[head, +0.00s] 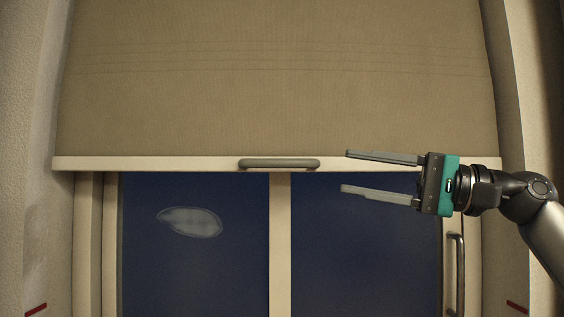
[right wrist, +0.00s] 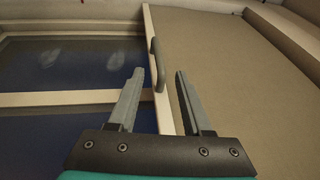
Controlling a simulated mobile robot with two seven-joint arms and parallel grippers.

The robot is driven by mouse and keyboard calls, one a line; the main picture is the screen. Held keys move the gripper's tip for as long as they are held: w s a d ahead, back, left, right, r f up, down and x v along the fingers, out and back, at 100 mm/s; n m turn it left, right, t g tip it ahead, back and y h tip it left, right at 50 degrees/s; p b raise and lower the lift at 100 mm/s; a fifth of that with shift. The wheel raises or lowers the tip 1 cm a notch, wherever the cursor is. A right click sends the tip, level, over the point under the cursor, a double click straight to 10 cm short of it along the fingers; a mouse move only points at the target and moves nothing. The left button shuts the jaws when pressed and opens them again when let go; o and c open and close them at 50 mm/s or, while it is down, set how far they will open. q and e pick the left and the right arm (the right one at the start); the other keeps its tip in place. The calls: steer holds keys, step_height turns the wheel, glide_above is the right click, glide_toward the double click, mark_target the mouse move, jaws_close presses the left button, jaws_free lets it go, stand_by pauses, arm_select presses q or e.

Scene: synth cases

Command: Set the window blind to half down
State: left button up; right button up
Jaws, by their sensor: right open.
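The window blind (head: 280,95) is a tan fabric sheet that covers the upper part of the window in the head view. Its pale bottom bar (head: 160,163) carries a grey handle (head: 279,164) at the middle. My right gripper (head: 345,171) is open and empty to the right of the handle, apart from it in the picture. In the right wrist view, the handle (right wrist: 157,65) lies beyond the open fingers (right wrist: 157,73), between their tips in the picture. The blind (right wrist: 230,60) fills the right side there. My left gripper is not in view.
Below the bar is dark window glass (head: 195,270) with a pale post (head: 280,245) between two panes. A window handle (head: 456,272) is at the lower right, below my right arm. Red marks (head: 36,309) and (head: 517,307) sit low on the side walls.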

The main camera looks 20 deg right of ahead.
mark_target(292, 162)
steer(key=shift+n+h, duration=0.7)
steer(key=shift+n, duration=0.1)
steer(key=p+x, duration=0.2)
steer(key=x, duration=0.2)
steer(key=p+x, duration=0.2)
steer(key=x, duration=0.2)
steer(key=r+p+x, duration=0.1)
steer(key=p+x, duration=0.1)
steer(key=x, duration=0.1)
steer(key=shift+w+a+r, duration=0.1)
steer(key=shift+w+a, duration=0.1)
steer(key=shift+a, duration=0.1)
steer(key=shift+w+a, duration=0.45)
steer(key=shift+a, duration=0.05)
steer(key=shift+c, duration=0.3)
jaws_close()
